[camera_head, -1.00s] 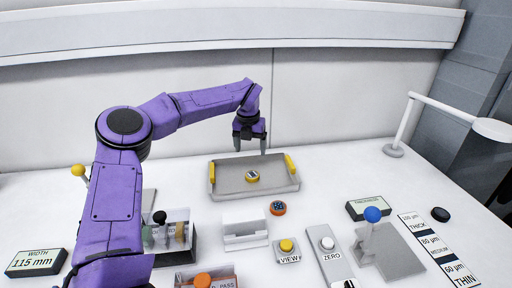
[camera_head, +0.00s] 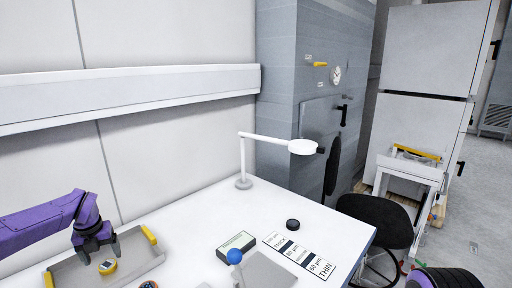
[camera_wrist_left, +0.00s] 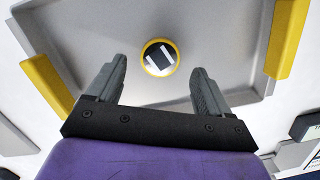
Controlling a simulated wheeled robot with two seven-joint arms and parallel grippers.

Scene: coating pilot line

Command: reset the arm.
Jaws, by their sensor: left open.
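My left arm is purple and comes in from the left in the head view. Its gripper (camera_head: 97,247) is open and empty, above the grey tray (camera_head: 139,268) with yellow handles. A round yellow puck (camera_head: 107,266) with a black-and-white top lies in the tray, below the fingers. In the left wrist view the puck (camera_wrist_left: 159,57) lies on the tray floor beyond the two spread fingertips (camera_wrist_left: 158,80), apart from them. A purple part at the lower right edge of the head view may be my other arm; no right gripper shows.
A white lamp (camera_head: 243,165) stands at the table's back. A thickness display (camera_head: 236,244), a blue-knobbed device (camera_head: 235,256), a black puck (camera_head: 292,224) and a thickness card (camera_head: 300,256) lie on the table. A black chair (camera_head: 378,218) stands beyond the right edge. A grey cabinet (camera_head: 290,100) stands behind.

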